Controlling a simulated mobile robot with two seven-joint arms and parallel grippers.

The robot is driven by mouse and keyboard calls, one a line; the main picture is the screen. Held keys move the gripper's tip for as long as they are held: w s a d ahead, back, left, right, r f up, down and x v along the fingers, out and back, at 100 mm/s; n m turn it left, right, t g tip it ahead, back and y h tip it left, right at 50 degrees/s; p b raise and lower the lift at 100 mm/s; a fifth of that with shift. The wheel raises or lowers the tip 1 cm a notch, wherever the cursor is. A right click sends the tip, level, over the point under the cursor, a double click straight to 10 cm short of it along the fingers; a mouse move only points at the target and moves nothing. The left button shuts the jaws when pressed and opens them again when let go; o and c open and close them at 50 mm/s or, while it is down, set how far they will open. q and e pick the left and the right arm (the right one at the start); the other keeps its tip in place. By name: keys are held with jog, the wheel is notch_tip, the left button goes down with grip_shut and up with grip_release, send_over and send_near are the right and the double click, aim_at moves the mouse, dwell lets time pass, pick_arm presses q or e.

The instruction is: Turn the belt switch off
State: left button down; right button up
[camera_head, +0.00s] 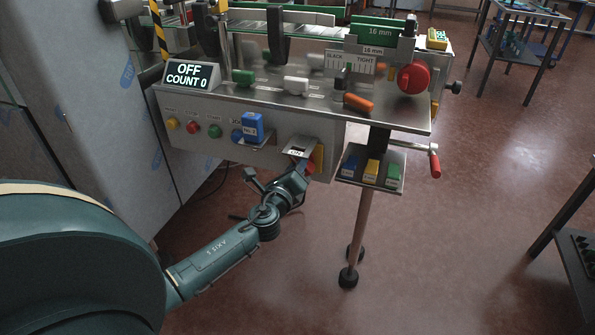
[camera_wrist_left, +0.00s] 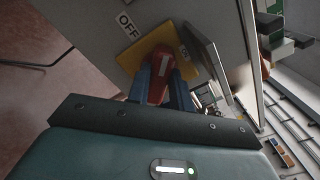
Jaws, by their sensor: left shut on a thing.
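The belt switch is a red knob (camera_wrist_left: 158,66) with a pale stripe on a yellow plate (camera_wrist_left: 128,62). An OFF label (camera_wrist_left: 128,25) sits beside the plate in the left wrist view. In the head view the red knob (camera_head: 311,168) is partly hidden on the machine's front panel, below a small steel guard. My left gripper (camera_wrist_left: 160,90) has its two blue fingers on either side of the knob and is shut on it. It also shows in the head view (camera_head: 302,171), reaching up to the panel. My right gripper is not in view.
The display (camera_head: 190,76) reads OFF, COUNT 0. A small steel guard (camera_head: 299,147) projects just above the switch. Coloured buttons (camera_head: 193,128) and a blue block (camera_head: 253,127) sit to the left. A shelf (camera_head: 345,177) with coloured blocks stands to the right.

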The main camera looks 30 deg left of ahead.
pick_arm(q)
jog(key=shift+a+f+n+b, duration=0.15)
jog(key=shift+n+b, duration=0.4)
jog(key=shift+n, duration=1.7)
jog(key=shift+d+f+n+b, duration=0.15)
jog(key=shift+n+b, duration=0.35)
jog(key=shift+n, duration=1.75)
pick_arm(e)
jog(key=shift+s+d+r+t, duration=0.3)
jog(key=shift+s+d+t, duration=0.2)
pick_arm(q)
jog(key=shift+a+n, duration=0.1)
jog(key=shift+n, duration=0.2)
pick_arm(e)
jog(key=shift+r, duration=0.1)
pick_arm(q)
jog(key=c, duration=1.2)
grip_release()
jog(key=shift+c, duration=0.2)
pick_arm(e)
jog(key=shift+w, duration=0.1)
